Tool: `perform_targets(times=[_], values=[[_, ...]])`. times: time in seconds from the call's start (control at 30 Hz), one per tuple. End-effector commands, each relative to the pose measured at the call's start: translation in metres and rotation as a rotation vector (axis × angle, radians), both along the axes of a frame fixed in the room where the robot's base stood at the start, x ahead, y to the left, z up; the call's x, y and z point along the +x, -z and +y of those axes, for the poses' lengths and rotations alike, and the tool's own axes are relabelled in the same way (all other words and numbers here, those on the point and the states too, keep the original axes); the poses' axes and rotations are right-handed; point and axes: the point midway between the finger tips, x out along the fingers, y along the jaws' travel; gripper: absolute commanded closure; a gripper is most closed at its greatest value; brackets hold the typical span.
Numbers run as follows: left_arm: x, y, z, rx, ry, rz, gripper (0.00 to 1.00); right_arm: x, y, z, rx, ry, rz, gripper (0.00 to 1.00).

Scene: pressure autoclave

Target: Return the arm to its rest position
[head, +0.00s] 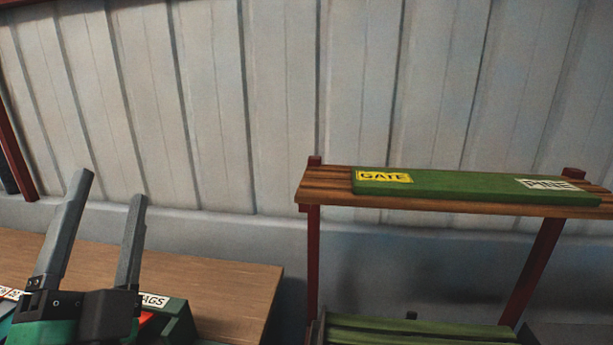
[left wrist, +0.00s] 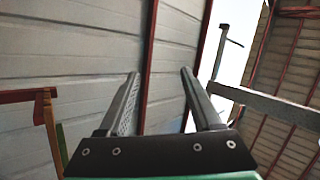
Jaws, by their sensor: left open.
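My left gripper (head: 108,225) stands at the lower left of the head view, its two grey fingers pointing up and apart. Nothing is between them. In the left wrist view the same gripper (left wrist: 160,90) shows its two fingers spread and empty, with the wall and a red post behind them. My right gripper is in neither view.
A wooden table (head: 235,285) lies behind my left gripper, with a green box labelled "TAGS" (head: 170,312) partly hidden by it. At right, a wooden rack (head: 325,185) bears a green board (head: 465,188) marked "GATE" and "PINE". Green slats (head: 400,330) show below. A panelled wall (head: 300,80) closes the back.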

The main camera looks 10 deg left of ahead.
Motion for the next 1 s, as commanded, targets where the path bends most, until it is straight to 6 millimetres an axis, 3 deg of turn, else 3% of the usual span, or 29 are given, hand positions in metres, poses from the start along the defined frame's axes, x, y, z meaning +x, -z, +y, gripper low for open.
perform_targets(times=[0.03,0.1,0.23,0.33,0.4,0.57,0.9,1.0], values=[[-0.015,-0.032,-0.018,-0.112,0.199,-0.126,0.34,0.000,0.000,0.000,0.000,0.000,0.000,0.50],[-0.032,-0.059,-0.041,-0.276,0.503,-0.246,0.34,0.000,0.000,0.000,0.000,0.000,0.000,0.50],[-0.044,-0.067,-0.075,-0.571,0.977,-0.300,0.34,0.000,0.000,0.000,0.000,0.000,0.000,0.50],[-0.042,-0.065,-0.086,-0.809,1.219,-0.300,0.34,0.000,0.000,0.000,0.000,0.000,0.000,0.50],[-0.042,-0.113,-0.085,-0.830,1.234,-0.306,0.34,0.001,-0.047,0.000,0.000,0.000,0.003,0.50],[-0.042,-0.180,-0.085,-0.828,1.229,-0.305,0.34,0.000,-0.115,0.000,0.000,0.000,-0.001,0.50],[-0.041,-0.346,-0.084,-0.827,1.225,-0.304,0.34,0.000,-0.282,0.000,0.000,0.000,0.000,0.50],[-0.041,-0.388,-0.084,-0.826,1.224,-0.304,0.34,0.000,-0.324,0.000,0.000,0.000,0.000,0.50]])
